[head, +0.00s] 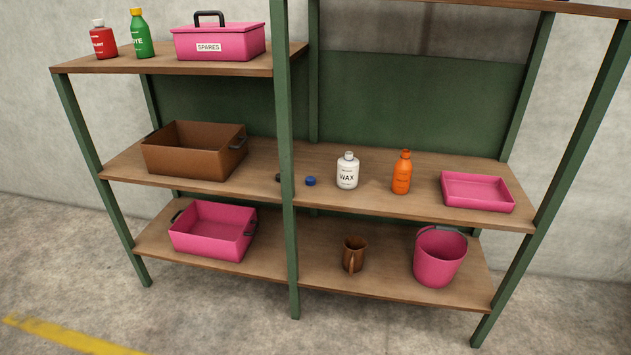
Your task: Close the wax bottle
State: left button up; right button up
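The white wax bottle (347,173) stands upright on the middle shelf, just right of the green centre post. Its label reads WAX. Its top is a narrow white neck, with no differently coloured cap visible on it. A small blue cap (311,181) lies on the same shelf, a little left of the bottle and apart from it. A small dark object (278,178), perhaps another cap, lies left of the post and is partly hidden by it. Neither of my grippers is in view.
An orange bottle (401,173) and a pink tray (477,191) stand right of the wax bottle. A brown bin (194,151) is at left. The green post (287,230) stands before the shelf. Clear shelf lies between the wax and orange bottles.

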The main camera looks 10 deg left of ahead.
aim_at(348, 166)
jog(key=u, duration=0.2)
jog(key=i+l+u, duration=0.2)
jog(key=i+u, duration=0.2)
jog(key=i+l+u, duration=0.3)
jog(key=u, duration=0.15)
jog(key=i+l, duration=0.3)
jog(key=i+l+u, duration=0.1)
jog(key=i+l, duration=0.2)
jog(key=l, duration=0.25)
jog(key=i+l, duration=0.3)
jog(key=l, duration=0.15)
